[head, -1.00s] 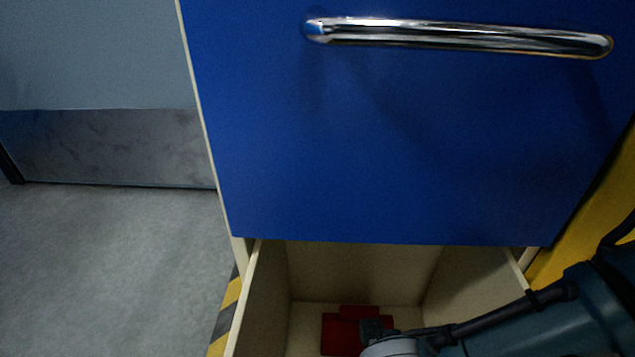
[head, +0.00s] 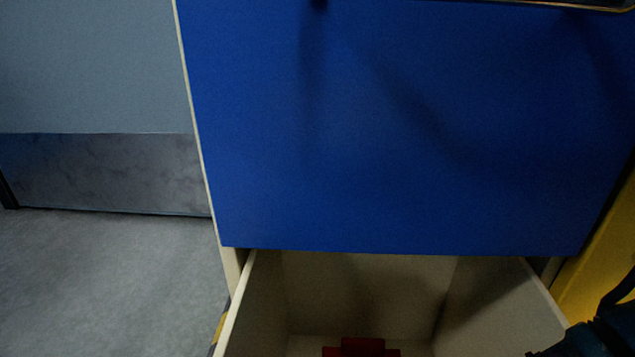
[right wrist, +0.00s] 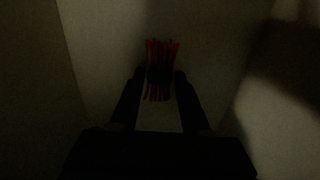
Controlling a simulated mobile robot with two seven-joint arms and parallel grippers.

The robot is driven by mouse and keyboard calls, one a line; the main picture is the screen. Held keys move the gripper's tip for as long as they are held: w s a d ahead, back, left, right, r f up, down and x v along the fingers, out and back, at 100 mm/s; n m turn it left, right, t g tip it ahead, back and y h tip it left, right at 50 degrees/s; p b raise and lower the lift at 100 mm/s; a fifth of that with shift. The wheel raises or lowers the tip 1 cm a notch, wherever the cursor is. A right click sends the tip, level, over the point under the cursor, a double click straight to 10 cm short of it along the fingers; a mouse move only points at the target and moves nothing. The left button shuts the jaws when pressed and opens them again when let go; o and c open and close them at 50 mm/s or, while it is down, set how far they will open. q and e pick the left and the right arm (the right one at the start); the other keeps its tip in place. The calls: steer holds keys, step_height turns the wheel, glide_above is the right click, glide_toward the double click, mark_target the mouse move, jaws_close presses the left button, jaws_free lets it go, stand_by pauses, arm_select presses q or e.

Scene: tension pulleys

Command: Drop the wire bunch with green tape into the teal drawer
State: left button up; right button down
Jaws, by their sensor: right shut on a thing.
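In the right wrist view, a bunch of thin red wires (right wrist: 162,52) stands between the two fingers of my right gripper (right wrist: 160,74). The fingers are shut on its dark middle band; the view is too dim to show the band's colour. Pale surfaces surround it. In the head view, an open drawer (head: 255,315) with cream inner walls lies below a blue front; its own front face is out of view, so its colour cannot be told. Only part of my right arm shows at the lower right there. My left gripper is not in view.
A red blocky item (head: 362,348) lies on the drawer's floor, cut by the lower edge. The blue front (head: 400,130) overhangs the drawer's back part. A yellow panel (head: 600,255) stands at the right. Grey floor (head: 90,285) is clear at the left.

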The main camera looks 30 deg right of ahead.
steer(key=shift+c, duration=1.9)
jaws_free()
step_height(320, 180, up, 13)
steer(key=p, duration=1.1)
steer(key=shift+p, duration=0.35)
